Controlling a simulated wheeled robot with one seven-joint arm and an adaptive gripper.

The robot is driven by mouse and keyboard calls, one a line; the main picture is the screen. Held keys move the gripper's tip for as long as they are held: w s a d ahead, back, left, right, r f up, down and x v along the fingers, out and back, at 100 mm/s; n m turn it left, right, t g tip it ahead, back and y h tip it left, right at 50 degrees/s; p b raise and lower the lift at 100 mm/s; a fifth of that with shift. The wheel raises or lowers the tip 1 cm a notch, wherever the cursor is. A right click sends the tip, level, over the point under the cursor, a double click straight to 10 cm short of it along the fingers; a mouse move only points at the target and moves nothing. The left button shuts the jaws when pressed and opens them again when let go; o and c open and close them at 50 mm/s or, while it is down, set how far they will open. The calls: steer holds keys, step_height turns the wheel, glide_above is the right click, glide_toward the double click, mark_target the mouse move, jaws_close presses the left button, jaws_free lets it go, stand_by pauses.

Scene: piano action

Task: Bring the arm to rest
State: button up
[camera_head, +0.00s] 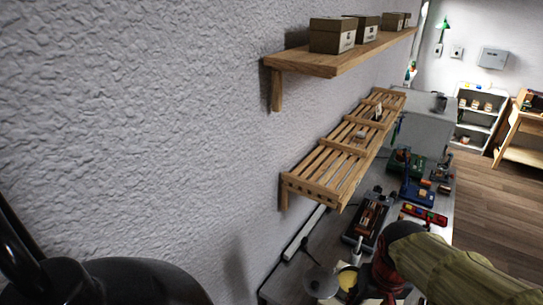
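My gripper does not show in the camera_head view, so its fingers and anything in them are hidden from me. Dark, glossy, rounded parts fill the lower left corner; they look like part of my own body, close to the camera. I cannot tell how the arm is posed.
A textured wall fills the left. A wooden shelf (330,62) with boxes (332,35) and a slatted rack (320,183) jut from it. Below is a cluttered workbench (322,246). Open wooden floor (485,220) lies right.

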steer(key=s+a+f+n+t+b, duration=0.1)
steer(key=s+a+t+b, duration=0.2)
steer(key=b, duration=0.7)
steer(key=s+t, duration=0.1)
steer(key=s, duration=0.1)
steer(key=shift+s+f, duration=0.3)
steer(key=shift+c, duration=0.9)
